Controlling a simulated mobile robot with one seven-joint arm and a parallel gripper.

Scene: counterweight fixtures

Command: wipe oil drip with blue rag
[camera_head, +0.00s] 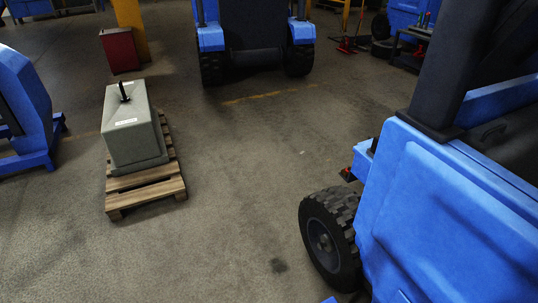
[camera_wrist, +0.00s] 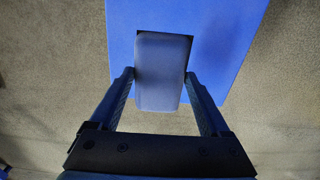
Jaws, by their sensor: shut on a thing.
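In the wrist view, my gripper (camera_wrist: 160,76) is shut on a blue-grey padded block with rounded edges, which I take to be the folded blue rag (camera_wrist: 161,90). One finger presses each side of it. A flat bright blue surface (camera_wrist: 235,45) lies behind the rag, with a dark edge showing along the rag's far end. I cannot tell whether the rag touches that surface. In the head view, a small dark spot on the concrete floor, perhaps the oil drip (camera_head: 278,265), lies left of the black tyre. My gripper is not visible in the head view.
A blue vehicle (camera_head: 440,215) with a black tyre (camera_head: 329,240) fills the right. A grey counterweight (camera_head: 134,130) sits on a wooden pallet (camera_head: 148,197) at left. Another blue vehicle (camera_head: 253,40), a red bin (camera_head: 120,50) and a yellow post (camera_head: 131,28) stand behind. The middle floor is clear.

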